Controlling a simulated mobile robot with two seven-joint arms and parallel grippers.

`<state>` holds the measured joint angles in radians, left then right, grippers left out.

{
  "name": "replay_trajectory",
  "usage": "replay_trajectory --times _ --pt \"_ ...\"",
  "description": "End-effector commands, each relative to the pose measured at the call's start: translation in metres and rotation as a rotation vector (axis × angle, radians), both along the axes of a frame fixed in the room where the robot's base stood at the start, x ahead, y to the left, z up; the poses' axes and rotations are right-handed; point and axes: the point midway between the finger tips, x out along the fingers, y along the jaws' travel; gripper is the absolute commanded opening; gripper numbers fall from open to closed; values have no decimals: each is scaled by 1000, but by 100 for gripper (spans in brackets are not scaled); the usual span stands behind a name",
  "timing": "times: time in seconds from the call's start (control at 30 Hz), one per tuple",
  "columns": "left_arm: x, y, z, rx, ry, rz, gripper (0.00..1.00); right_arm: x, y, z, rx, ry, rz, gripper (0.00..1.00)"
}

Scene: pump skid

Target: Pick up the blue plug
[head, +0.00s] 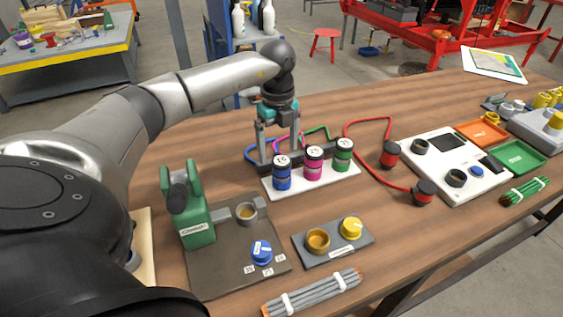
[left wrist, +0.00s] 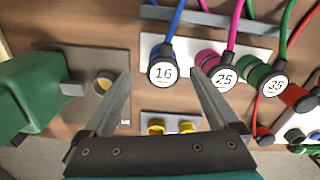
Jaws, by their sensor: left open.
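The blue plug (head: 282,175) stands upright in a white holder (head: 327,183), at the left end of a row with a pink plug (head: 313,163) and a green plug (head: 343,155). In the left wrist view the blue plug (left wrist: 162,71) shows a white cap marked 16 and a blue cable. My left gripper (head: 279,150) is open and empty, just above and behind the blue plug. In the left wrist view its fingertips (left wrist: 161,75) appear on either side of the plug, apart from it. My right gripper is not in view.
A green clamp device (head: 196,215) stands at left on a grey plate. A small panel (head: 333,243) with yellow knobs and a bundle of grey rods (head: 312,292) lie in front. Red cabled plugs (head: 424,193) and a white panel (head: 455,165) are at right.

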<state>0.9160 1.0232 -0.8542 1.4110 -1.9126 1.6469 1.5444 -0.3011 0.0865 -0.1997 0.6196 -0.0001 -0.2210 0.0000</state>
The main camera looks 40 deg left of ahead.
Motion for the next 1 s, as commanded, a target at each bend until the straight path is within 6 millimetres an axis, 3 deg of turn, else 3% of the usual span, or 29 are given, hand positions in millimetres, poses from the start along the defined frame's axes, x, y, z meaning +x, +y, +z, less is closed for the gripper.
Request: replay_trajectory --times 0.3,0.57,1.0 --pt "1 -9 -45 -1 4 1 94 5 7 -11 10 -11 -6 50" --pt "2 -9 -49 0 1 0 94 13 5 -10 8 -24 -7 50" --pt "2 -9 -49 0 1 0 46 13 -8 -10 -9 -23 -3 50"
